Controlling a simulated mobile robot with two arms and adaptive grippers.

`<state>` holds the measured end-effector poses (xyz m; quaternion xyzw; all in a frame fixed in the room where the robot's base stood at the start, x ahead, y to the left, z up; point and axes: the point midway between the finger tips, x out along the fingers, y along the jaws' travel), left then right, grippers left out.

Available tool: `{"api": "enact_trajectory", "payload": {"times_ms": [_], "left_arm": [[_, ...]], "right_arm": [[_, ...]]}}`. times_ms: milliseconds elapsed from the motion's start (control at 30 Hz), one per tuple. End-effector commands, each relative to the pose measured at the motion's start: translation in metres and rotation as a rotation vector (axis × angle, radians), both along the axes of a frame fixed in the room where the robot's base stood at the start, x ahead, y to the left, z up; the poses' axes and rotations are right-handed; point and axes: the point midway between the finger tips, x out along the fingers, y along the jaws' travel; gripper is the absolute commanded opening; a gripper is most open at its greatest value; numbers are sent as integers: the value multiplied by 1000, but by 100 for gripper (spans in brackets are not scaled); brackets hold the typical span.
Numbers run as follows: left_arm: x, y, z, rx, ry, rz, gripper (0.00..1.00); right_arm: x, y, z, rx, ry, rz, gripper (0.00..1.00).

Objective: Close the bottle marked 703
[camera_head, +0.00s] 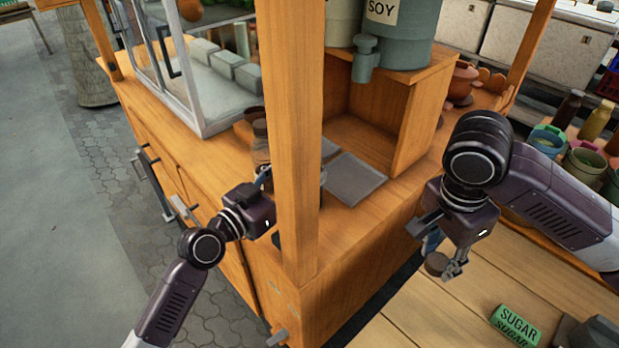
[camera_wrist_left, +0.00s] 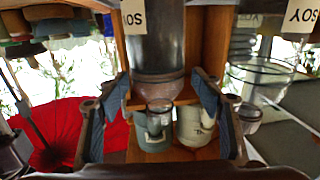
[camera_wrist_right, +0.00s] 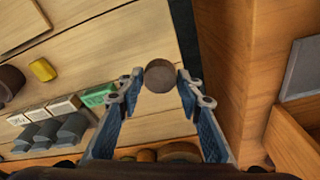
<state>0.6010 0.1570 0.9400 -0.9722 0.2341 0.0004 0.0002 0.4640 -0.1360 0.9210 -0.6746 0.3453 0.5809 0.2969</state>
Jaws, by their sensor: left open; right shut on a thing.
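No 703 marking is readable in any view, so I cannot tell which vessel is the bottle. My right gripper (camera_head: 446,256) is shut on a small round brown cap (camera_head: 436,263), held above the light wooden table. The cap (camera_wrist_right: 160,75) also shows between the fingertips in the right wrist view. The post hides part of that area. In the left wrist view, the spread fingers (camera_wrist_left: 156,103) have a dark vessel behind them.
A wooden post (camera_head: 297,140) stands between my arms. A green SOY container (camera_head: 395,35) with a tap sits on a wooden shelf. A green SUGAR block (camera_head: 516,324) lies on the table (camera_head: 430,320). Cups and bottles (camera_head: 597,118) crowd the right.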

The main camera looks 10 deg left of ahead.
Motion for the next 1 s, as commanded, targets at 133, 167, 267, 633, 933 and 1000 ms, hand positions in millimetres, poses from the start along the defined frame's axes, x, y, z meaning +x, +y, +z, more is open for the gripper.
{"api": "enact_trajectory", "payload": {"times_ms": [133, 167, 267, 633, 933, 1000], "left_arm": [[20, -10, 2, -3, -1, 1, 61], [22, -11, 1, -2, 0, 1, 61], [25, -14, 1, 0, -1, -1, 61], [30, -16, 1, -3, 0, 0, 61], [65, -36, -2, -3, -1, 0, 61], [69, -38, -3, -3, 0, 0, 61]], "right_arm": [[0, 0, 7, 0, 0, 0, 25], [0, 0, 7, 0, 0, 0, 25], [0, 0, 7, 0, 0, 0, 25], [0, 0, 9, 0, 0, 0, 25], [0, 0, 19, 0, 0, 0, 25], [0, 0, 20, 0, 0, 0, 25]]}}
